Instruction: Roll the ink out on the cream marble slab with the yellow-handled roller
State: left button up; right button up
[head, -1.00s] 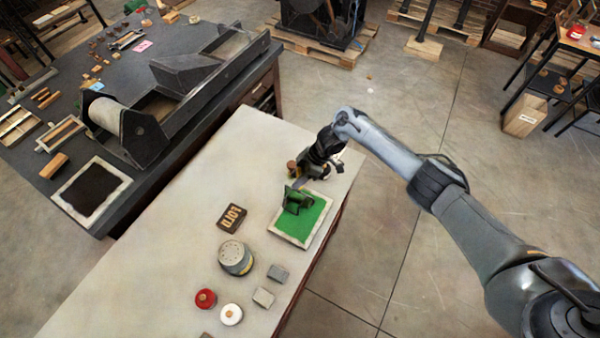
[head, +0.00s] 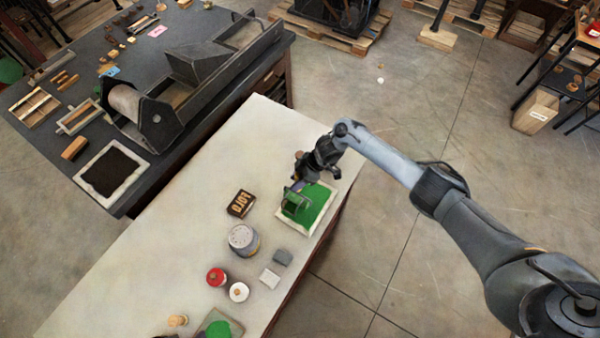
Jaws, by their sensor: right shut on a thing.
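The cream marble slab (head: 321,228) lies near the right edge of the pale bench, with a broad sheet of green ink over its middle and a cream border showing. My right gripper (head: 303,181) is shut on the roller (head: 294,203), whose green-coated drum and frame are at the slab's left side. The gripper hides most of the handle; a brownish-yellow end seems to show beside it. Whether the drum touches the slab I cannot tell. My left gripper is out of view.
A greyish slab (head: 207,322) with a green blob is at the bottom. A press (head: 160,115) stands on the dark table.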

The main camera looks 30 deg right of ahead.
jog(key=s+a+p, duration=0.3)
jog(key=a+p, duration=0.1)
jog(key=a, duration=0.2)
jog(key=shift+s+a+f+p, duration=0.15)
jog(key=shift+s+a+p, duration=0.1)
jog(key=shift+p, duration=0.05)
dwell(0.8)
notch_tip(320, 180, up, 4)
jog(key=p, duration=0.4)
dwell(0.4)
dwell(0.5)
